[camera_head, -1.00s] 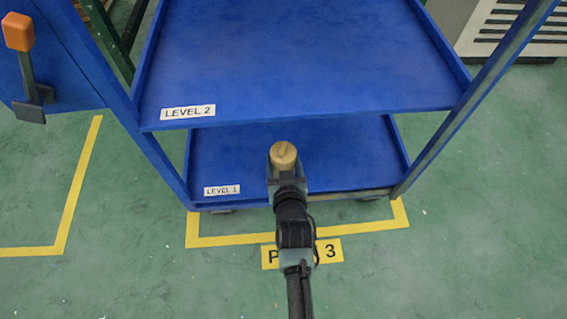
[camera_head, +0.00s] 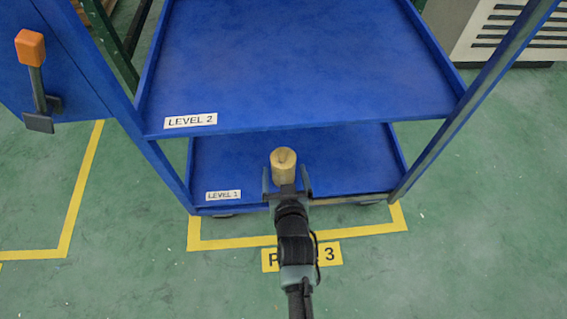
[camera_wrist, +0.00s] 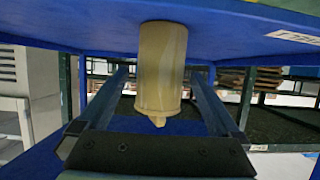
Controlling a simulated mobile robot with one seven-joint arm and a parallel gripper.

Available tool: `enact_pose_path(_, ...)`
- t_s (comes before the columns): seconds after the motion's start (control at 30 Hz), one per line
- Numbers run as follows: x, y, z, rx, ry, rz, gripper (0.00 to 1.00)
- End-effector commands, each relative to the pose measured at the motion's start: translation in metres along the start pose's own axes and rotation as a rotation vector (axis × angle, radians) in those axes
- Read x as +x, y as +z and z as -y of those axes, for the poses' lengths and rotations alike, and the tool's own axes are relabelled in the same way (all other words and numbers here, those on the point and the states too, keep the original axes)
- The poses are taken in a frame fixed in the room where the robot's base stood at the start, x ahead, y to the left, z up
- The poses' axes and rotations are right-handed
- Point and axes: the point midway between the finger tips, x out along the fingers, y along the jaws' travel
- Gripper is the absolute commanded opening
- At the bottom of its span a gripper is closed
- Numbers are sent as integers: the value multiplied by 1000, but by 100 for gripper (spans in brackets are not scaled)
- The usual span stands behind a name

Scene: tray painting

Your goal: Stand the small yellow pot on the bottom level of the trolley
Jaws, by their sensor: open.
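The small yellow pot (camera_head: 284,162) stands upright on the bottom level (camera_head: 350,160) of the blue trolley, labelled LEVEL 1, near its front edge. My gripper (camera_head: 286,182) is open at that front edge, just in front of the pot. Its two fingers are spread, one to each side, with gaps beside the pot. In the wrist view, which looks upside down, the pot (camera_wrist: 160,60) is between and beyond the open fingers, its broad end against the blue shelf (camera_wrist: 90,35).
The upper shelf (camera_head: 300,70), labelled LEVEL 2, overhangs the bottom level. Trolley posts (camera_head: 440,150) stand at both sides. The bottom level is bare around the pot. Yellow floor lines (camera_head: 220,243) and green floor (camera_head: 450,270) lie in front.

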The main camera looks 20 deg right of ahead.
Motion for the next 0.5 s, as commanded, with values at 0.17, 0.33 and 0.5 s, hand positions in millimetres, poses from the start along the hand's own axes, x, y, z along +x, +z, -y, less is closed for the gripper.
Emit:
enact_pose_path(0.17, -44, -5, 1, -1, -1, 3, 99)
enact_pose_path(0.33, -74, -4, 1, 0, -2, 3, 99)
enact_pose_path(0.5, -90, -2, 0, 0, -1, 1, 99)
